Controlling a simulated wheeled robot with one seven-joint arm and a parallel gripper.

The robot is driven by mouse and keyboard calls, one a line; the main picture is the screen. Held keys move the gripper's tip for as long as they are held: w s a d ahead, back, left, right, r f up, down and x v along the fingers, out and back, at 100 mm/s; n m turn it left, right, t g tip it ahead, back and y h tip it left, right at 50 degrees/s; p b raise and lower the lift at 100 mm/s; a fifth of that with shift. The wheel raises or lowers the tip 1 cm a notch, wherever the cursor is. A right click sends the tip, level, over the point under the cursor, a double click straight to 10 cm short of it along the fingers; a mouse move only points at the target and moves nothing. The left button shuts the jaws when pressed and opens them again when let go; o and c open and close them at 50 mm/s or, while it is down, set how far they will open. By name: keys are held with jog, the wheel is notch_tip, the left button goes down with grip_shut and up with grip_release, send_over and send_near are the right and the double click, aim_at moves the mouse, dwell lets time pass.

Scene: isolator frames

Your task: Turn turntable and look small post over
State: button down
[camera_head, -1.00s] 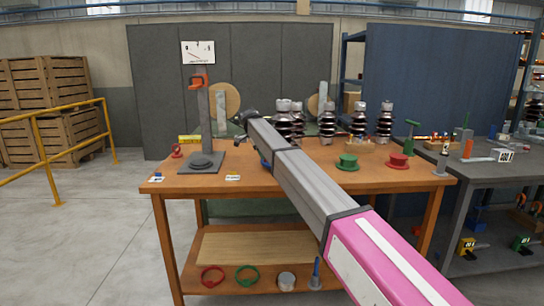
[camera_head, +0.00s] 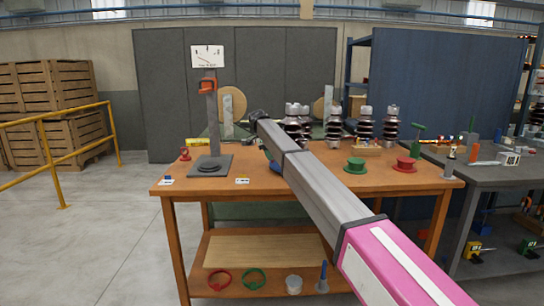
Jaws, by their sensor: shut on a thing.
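My arm (camera_head: 325,200) reaches from the lower right over the wooden workbench. Its dark far joint (camera_head: 259,117) shows above the bench, but my gripper's fingers and anything in them are hidden behind the arm. Several brown-and-white ribbed posts stand upright at the back of the bench, among them one in the middle (camera_head: 335,128) and one at the right (camera_head: 391,125); I cannot tell which is the small post. A blue edge (camera_head: 275,166) shows partly under the arm; I cannot tell whether it is the turntable. A dial stand (camera_head: 212,115) has a round plate (camera_head: 209,165) on its base.
The workbench (camera_head: 225,184) has bare top at its front left. A green spool (camera_head: 355,166) and red spool (camera_head: 404,165) stand right of my arm. A grey table (camera_head: 465,160) adjoins on the right. A yellow railing (camera_head: 60,137) is at left, with open floor before it.

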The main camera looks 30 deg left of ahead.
dwell(0.4)
jog(key=c, duration=0.9)
grip_release()
